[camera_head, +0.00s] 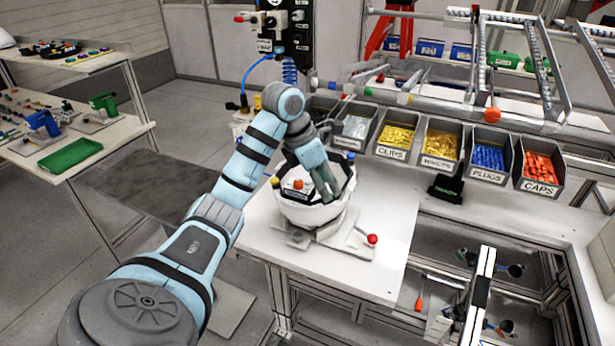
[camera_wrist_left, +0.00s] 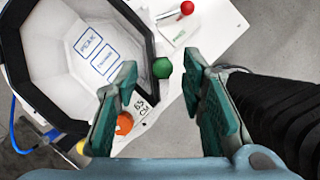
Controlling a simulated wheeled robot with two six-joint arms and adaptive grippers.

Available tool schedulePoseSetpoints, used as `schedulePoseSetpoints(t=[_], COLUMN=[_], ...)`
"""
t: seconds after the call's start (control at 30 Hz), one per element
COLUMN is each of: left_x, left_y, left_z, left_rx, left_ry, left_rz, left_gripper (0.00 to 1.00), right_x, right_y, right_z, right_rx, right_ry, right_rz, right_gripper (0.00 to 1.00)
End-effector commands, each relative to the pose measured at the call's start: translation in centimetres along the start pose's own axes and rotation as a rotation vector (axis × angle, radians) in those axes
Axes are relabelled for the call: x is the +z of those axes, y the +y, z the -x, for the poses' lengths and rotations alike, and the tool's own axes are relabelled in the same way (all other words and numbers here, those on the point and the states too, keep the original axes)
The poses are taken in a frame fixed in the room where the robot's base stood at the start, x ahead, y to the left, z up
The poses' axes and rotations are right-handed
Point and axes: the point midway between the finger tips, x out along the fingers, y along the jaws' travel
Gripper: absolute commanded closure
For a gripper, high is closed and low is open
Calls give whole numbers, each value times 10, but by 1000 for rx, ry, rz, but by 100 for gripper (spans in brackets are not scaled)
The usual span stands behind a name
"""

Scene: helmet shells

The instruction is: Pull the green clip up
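The green clip (camera_wrist_left: 162,68) shows as a round green knob at the rim of the helmet shell in the left wrist view. In the head view I cannot make it out; my gripper covers that part. The white helmet shell (camera_head: 308,212) sits open side up in a holder on the white table; its inside (camera_wrist_left: 75,50) shows in the wrist view. My left gripper (camera_wrist_left: 160,66) is open, one finger on each side of the green clip in the picture. I cannot tell whether they touch it. In the head view the left gripper (camera_head: 338,195) is at the shell's near right rim.
An orange knob (camera_wrist_left: 124,123) is by the left finger. A red knob (camera_head: 372,239) stands on the holder's base. Bins of clips (camera_head: 393,141), plugs (camera_head: 487,158) and caps (camera_head: 541,172) line the back. The table's front right is clear.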

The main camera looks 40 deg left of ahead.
Motion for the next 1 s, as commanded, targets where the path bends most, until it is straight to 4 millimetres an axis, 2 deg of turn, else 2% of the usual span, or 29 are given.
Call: schedulePoseSetpoints(t=[0.1, 0.2, 0.47, 0.7, 1.0], left_x=[1, 0, -3, -3, -5], left_y=[-3, -4, -3, -3, -1], left_z=[-14, -19, -20, -20, -18], left_rx=[-4, -3, -1, -1, 2], left_ry=[1, 1, 1, 0, 1], left_rz=[-7, -8, -3, -3, 1], left_gripper=[63, 63, 63, 100, 100], right_x=[2, 5, 6, 6, 4], right_y=[0, 0, 2, 2, 2], right_z=[0, 0, 0, 0, -1], right_rx=[1, 1, 2, 3, 3], right_ry=[-3, -9, -11, -10, -7], right_rz=[1, 1, 2, 2, 1], right_gripper=[100, 100, 100, 100, 100])
